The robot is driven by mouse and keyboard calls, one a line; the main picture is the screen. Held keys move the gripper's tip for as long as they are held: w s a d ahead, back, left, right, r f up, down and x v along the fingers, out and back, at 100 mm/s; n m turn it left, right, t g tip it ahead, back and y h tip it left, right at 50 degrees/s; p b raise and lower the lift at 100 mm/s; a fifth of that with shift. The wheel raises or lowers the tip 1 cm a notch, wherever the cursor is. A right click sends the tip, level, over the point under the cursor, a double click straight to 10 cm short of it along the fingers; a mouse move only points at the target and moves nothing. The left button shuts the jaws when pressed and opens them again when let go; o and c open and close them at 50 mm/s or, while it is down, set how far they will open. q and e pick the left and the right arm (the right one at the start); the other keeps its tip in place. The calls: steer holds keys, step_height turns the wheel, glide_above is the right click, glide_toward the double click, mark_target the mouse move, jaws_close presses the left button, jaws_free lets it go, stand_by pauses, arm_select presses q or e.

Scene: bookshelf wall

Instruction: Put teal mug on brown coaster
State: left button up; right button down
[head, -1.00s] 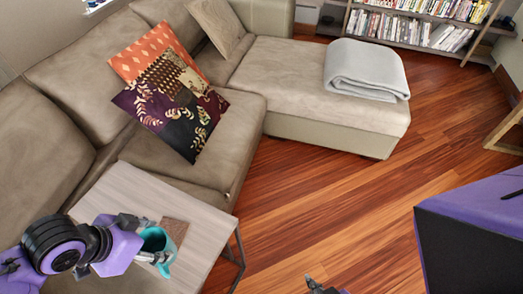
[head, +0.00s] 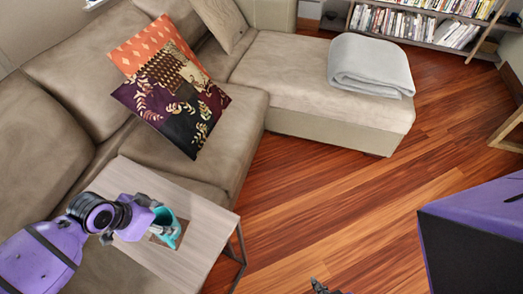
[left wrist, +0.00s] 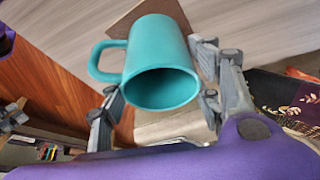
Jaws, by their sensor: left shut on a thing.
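The teal mug (head: 168,230) is held by my left gripper (head: 158,222) over the small side table. In the left wrist view the mug (left wrist: 160,50) sits between the two fingers of the left gripper (left wrist: 157,92), its open mouth facing the camera and its handle to the left. The brown coaster (left wrist: 124,24) shows partly behind the mug; the mug and gripper hide most of it in the head view. I cannot tell whether the mug touches it. Only a tip of my right gripper (head: 320,287) shows at the bottom edge of the head view.
The pale wooden side table (head: 200,252) has free room around the mug and stands against the beige sofa (head: 235,120). A patterned cushion (head: 175,95) and a folded grey blanket (head: 370,65) lie on the sofa. The wooden floor (head: 330,190) is clear.

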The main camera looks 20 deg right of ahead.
steer(key=shift+w, duration=0.15)
arm_select(q)
steer(key=o, duration=1.4)
steer(key=shift+r, duration=0.2)
steer(key=p+v, duration=0.1)
steer(key=v, duration=1)
steer(key=shift+s+a+r, duration=0.1)
steer(key=shift+a+r, duration=0.05)
steer(key=shift+r, duration=0.2)
arm_select(e)
steer(key=shift+w+a+r, duration=0.1)
steer(key=shift+w+r, duration=0.4)
steer(key=shift+r, duration=0.15)
